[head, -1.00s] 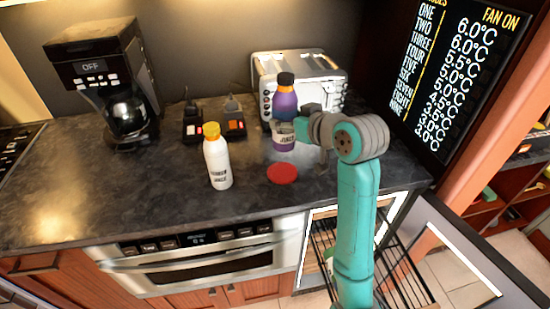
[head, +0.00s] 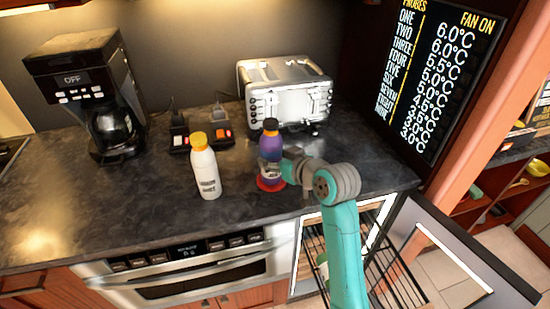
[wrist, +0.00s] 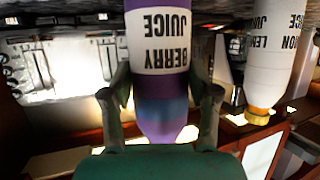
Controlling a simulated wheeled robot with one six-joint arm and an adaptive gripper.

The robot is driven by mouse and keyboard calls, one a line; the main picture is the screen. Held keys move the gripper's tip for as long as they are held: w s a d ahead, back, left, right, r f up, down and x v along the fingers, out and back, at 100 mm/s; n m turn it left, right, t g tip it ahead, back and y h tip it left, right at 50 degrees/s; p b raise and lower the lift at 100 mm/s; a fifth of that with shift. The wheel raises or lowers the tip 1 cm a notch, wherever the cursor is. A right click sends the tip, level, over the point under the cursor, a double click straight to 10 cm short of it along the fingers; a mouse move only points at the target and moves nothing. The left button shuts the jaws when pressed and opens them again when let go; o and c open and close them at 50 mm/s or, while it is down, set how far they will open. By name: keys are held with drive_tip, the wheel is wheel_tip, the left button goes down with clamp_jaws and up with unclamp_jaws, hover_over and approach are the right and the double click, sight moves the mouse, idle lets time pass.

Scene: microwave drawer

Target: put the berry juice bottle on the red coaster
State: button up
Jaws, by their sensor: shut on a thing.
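The berry juice bottle (head: 270,148) is purple with an orange band and dark cap. It is upright over the red coaster (head: 268,187), whose rim shows around the bottle's base in the head view. I cannot tell whether the base touches the coaster. My gripper (head: 280,170) is shut on the bottle from the right. In the wrist view my gripper (wrist: 160,100) has a finger on each side of the bottle (wrist: 162,55), whose "BERRY JUICE" label appears upside down.
A white lemon juice bottle (head: 205,170) with a yellow cap stands left of the coaster. A toaster (head: 287,95) is behind, and a coffee maker (head: 100,105) is at the back left. The counter's front left is clear. An open door (head: 455,255) is at the lower right.

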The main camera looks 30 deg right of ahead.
drive_tip(key=o, duration=1.6)
drive_tip(key=shift+f, duration=0.1)
drive_tip(key=shift+c, duration=0.2)
drive_tip(key=shift+s+r, duration=0.15)
drive_tip(key=shift+r, duration=0.05)
drive_tip(key=v, duration=1.1)
drive_tip(key=shift+s, duration=0.35)
drive_tip(key=shift+r, duration=0.1)
